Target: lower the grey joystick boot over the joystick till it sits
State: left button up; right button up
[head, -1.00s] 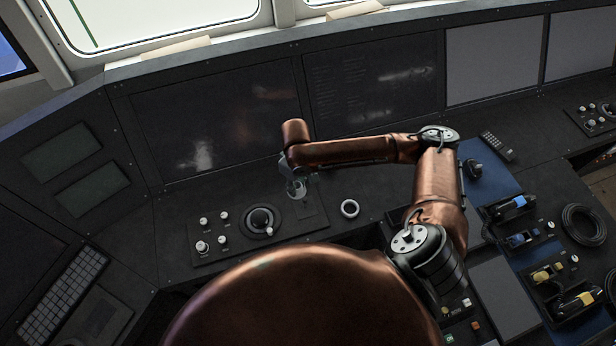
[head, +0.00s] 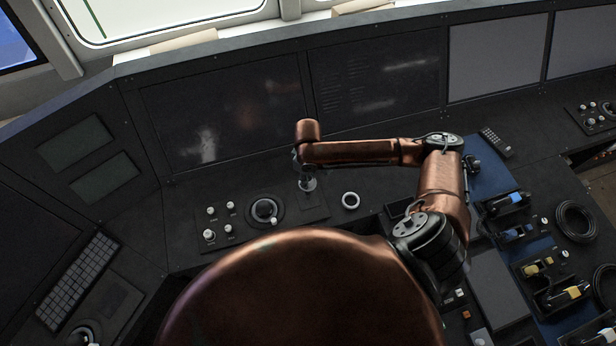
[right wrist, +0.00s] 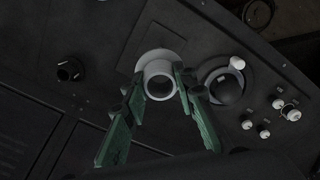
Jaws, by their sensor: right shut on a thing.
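The grey joystick boot (right wrist: 157,65) is a round collar with a wide flange and an open, ring-shaped top. My right gripper (right wrist: 157,84) is shut on it, with one green finger on each side of the collar. In the head view the boot (head: 308,185) shows as a small grey disc under my right gripper (head: 304,172), over the console panel to the right of the trackball. I cannot make out the joystick; the boot and gripper cover that spot. I cannot tell whether the flange touches the panel. My left gripper is out of view.
The trackball (head: 265,210) is close beside the boot, with several pale knobs (head: 211,211) farther left. Dark screens (head: 222,118) rise behind. A blue mat (head: 487,185) with devices lies at right.

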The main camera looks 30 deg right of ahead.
jog(key=shift+f+b, duration=0.6)
jog(key=shift+f, duration=1.8)
jog(key=shift+p, duration=0.65)
jog(key=shift+f, duration=0.1)
jog(key=shift+f, duration=1.5)
jog(key=shift+f, duration=1.55)
